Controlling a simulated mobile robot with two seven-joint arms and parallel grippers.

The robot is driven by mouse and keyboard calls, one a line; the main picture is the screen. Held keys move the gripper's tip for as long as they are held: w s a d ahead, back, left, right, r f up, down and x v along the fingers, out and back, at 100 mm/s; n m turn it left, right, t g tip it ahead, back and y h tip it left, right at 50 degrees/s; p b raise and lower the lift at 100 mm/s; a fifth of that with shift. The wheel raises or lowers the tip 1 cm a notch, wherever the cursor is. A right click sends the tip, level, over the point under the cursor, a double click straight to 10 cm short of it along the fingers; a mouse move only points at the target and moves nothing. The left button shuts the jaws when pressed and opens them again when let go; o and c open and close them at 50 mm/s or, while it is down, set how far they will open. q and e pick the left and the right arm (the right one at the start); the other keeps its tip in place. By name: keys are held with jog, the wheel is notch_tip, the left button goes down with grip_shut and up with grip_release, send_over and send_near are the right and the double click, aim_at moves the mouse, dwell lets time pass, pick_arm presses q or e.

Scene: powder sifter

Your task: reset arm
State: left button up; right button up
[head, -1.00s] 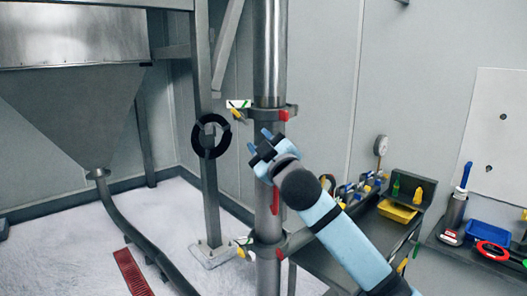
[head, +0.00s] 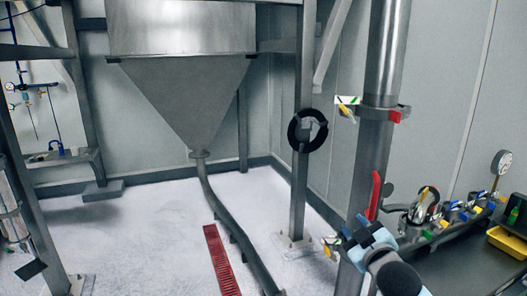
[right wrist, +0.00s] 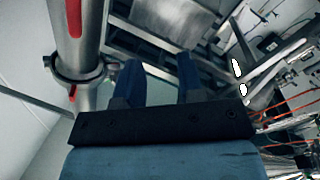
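My right gripper (head: 352,232) shows low at the right in the head view, in front of the lower part of the steel pipe (head: 378,140). Its light blue arm comes in from the bottom right. In the right wrist view, the two blue fingers of the right gripper (right wrist: 159,78) stand apart with nothing between them. The pipe (right wrist: 88,38) and its clamp are to the left of the fingers there. Whether the gripper touches the pipe cannot be told. My left gripper is not in view.
A steel hopper (head: 180,85) hangs at the left, with a dark hose (head: 228,222) below it. A red grate (head: 221,262) lies on the pale floor. A post carries a black ring (head: 293,134). A bench (head: 470,250) with valves stands at the right.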

jog(key=s+a+f+m+g, duration=0.1)
jog(key=s+f, duration=0.4)
jog(key=f, duration=0.3)
jog(key=s+f+m+g, duration=0.1)
jog(key=s+f+g, duration=0.1)
jog(key=s+f, duration=0.35)
jog(key=s+a+f+m+g, duration=0.1)
jog(key=s+f, duration=0.2)
jog(key=f, duration=0.7)
jog(key=s+f+m+g, duration=0.1)
jog(key=s+f, duration=0.5)
jog(key=s, duration=0.3)
jog(key=s+f+m+g, duration=0.1)
jog(key=s+f+g, duration=0.1)
jog(key=s+f, duration=0.5)
jog(key=shift+s+a+m, duration=0.2)
jog(key=shift+s+m, duration=0.2)
jog(key=shift+s, duration=0.75)
jog(key=shift+o, duration=0.2)
